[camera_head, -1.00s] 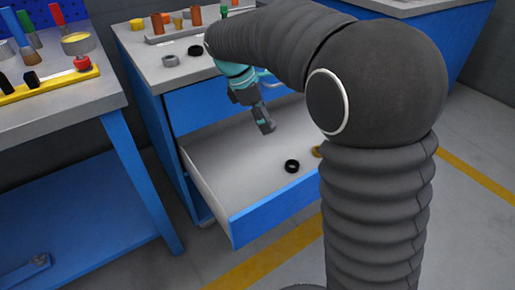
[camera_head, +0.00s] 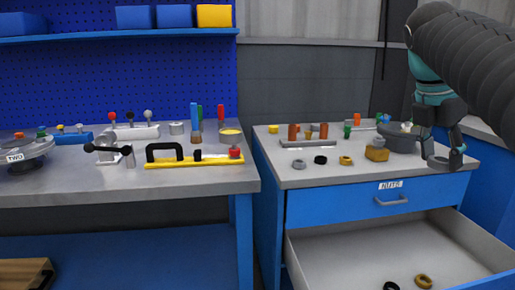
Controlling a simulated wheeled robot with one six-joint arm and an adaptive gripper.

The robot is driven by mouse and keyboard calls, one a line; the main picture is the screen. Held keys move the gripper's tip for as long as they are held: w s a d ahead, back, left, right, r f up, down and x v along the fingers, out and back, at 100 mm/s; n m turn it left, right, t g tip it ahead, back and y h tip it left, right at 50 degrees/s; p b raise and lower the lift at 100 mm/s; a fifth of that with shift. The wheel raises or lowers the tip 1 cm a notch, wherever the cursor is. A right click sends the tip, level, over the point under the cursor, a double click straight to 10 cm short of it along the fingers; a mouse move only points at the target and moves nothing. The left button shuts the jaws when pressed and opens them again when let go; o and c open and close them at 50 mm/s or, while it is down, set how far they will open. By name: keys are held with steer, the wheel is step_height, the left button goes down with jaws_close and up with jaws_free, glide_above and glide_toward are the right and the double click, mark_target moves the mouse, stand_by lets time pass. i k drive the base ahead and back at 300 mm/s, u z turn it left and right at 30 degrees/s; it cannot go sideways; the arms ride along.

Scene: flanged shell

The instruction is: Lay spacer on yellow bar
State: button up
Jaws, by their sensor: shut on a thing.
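The yellow bar (camera_head: 194,162) lies along the front of the left bench. It carries a black arched handle (camera_head: 164,147), a small black piece (camera_head: 197,155) and a red knob (camera_head: 235,154) at its right end. My gripper (camera_head: 443,164) is at the right, in front of the right cabinet's top, well apart from the bar. It is shut on a small grey piece (camera_head: 456,158), which looks like a ring-shaped spacer. The fingers partly hide this piece, so its full shape is unclear.
Grey (camera_head: 299,164), black (camera_head: 320,160) and brass (camera_head: 345,161) rings lie on the right cabinet (camera_head: 300,178). Its drawer (camera_head: 400,250) is open, with a black ring (camera_head: 391,286) and a brass ring (camera_head: 424,281) inside. The left bench's front strip is clear.

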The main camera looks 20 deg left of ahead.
mark_target(217, 158)
steer(key=u, duration=0.95)
steer(key=i, duration=1)
steer(key=u, duration=0.25)
